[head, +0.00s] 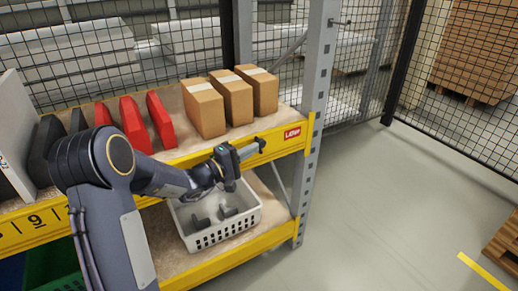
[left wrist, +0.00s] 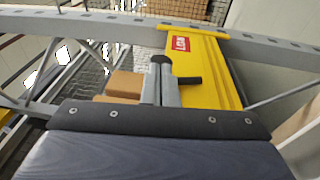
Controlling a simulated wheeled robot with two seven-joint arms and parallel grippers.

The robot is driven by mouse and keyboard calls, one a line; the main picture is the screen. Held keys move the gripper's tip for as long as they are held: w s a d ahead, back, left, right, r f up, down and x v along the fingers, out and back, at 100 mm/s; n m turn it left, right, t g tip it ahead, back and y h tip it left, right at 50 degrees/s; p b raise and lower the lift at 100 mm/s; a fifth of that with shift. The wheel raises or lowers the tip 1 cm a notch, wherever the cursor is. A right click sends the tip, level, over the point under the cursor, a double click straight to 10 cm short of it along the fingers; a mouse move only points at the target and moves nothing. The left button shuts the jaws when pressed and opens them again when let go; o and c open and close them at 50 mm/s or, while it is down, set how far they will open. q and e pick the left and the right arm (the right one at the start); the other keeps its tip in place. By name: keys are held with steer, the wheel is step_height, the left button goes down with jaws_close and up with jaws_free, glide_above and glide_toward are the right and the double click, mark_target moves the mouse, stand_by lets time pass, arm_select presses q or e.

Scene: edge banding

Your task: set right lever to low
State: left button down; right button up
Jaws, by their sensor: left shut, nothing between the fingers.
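My left gripper (head: 256,147) is in front of the yellow shelf beam (head: 283,138), near its right end. Its fingers are shut with nothing between them. I cannot tell whether they touch the beam. In the left wrist view, the grey and black fingers (left wrist: 173,78) are seen against the yellow beam (left wrist: 216,80). A small red label (head: 292,134) is on the beam, right of the fingers; its text is too small to read surely. I cannot make out a lever in either view. My right gripper is not in view.
Several cardboard boxes (head: 233,98) and red parts (head: 133,123) stand on the shelf. A white basket (head: 222,235) with grey parts sits on the lower shelf, below my gripper. A grey upright post (head: 312,110) stands at the right end.

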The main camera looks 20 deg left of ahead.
arm_select(q)
steer(key=w+d+g+y+p, duration=0.1)
steer(key=w+g+p, duration=0.1)
steer(key=p, duration=0.5)
steer(key=w+d+r+g+y+p, duration=0.1)
steer(key=w+d+g+y+p, duration=0.1)
steer(key=p, duration=0.4)
steer(key=w+d+r+m+g+y+p, duration=0.1)
steer(key=w+g+y+p, duration=0.1)
steer(key=g+p, duration=0.2)
steer(key=shift+d+r+g+p, duration=0.25)
steer(key=shift+d+g+p, duration=0.05)
steer(key=shift+p, duration=1.55)
